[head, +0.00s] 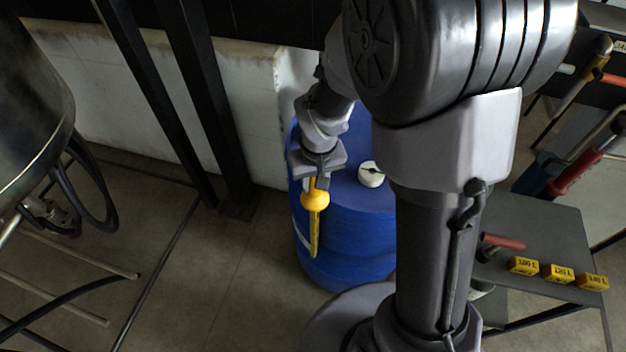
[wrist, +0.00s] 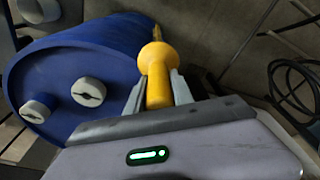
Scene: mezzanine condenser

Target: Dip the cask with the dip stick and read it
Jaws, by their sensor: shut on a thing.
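The cask is a blue drum (head: 345,235) standing on the floor at the centre of the head view, partly hidden by my arm. In the wrist view the cask (wrist: 95,50) shows two white slotted caps on its top, a nearer one (wrist: 88,92) and a farther one (wrist: 38,108). One white cap (head: 371,174) shows in the head view. My gripper (head: 317,180) is shut on the yellow dip stick (head: 315,205) by its handle, also seen in the wrist view (wrist: 158,90). The stick points down, its collar below the jaws, in front of or beside the cask's left side; contact is unclear.
A grey table (head: 540,235) at right bears several things, among them three yellow blocks (head: 558,273) with litre labels and a red bar (head: 503,241). Dark posts (head: 205,100) stand behind left. A dark vessel (head: 35,90) with hoses is far left. Floor left of the cask is clear.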

